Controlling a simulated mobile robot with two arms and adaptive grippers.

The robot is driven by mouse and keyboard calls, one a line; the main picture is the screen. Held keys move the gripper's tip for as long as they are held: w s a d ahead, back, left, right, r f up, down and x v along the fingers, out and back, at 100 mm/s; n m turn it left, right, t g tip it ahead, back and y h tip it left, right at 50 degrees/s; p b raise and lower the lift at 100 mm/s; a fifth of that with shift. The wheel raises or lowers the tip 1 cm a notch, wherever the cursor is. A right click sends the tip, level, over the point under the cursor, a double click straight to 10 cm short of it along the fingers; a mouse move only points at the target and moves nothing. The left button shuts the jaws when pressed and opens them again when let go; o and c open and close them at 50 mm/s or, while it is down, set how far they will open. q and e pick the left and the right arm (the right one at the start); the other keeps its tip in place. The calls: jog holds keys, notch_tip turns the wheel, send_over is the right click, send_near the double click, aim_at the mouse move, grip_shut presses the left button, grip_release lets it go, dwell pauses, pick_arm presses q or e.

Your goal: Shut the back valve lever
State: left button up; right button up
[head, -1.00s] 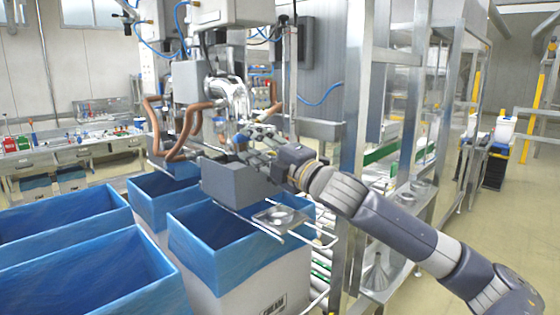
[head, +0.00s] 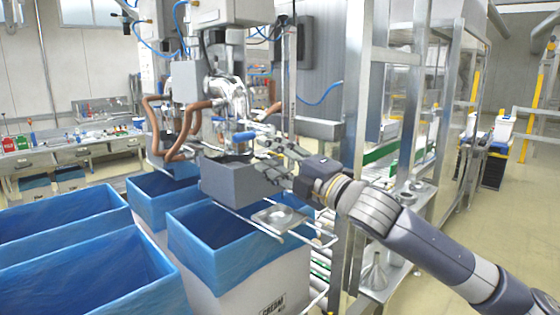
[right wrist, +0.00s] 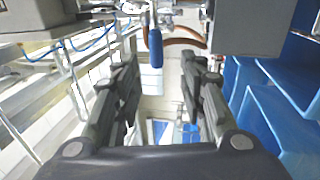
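A valve lever with a blue handle (head: 243,136) sticks out from the shiny metal filling valve (head: 232,95). In the right wrist view the blue handle (right wrist: 155,48) hangs ahead, between the lines of the two fingers. My right gripper (head: 268,148) is just right of the handle in the head view. Its fingers are spread wide, with nothing between them in the right wrist view (right wrist: 160,95). I cannot tell whether a fingertip touches the handle. A second, smaller blue spot (head: 218,119) shows left of it. My left gripper is not in view.
A grey box-shaped block (head: 235,182) sits under the valve, close to my right gripper. Blue-lined boxes (head: 205,245) stand below and left. Brown hoses (head: 186,140) hang left of the valve. A steel frame post (head: 352,160) rises behind my right arm.

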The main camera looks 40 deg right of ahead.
jog(key=shift+v, duration=1)
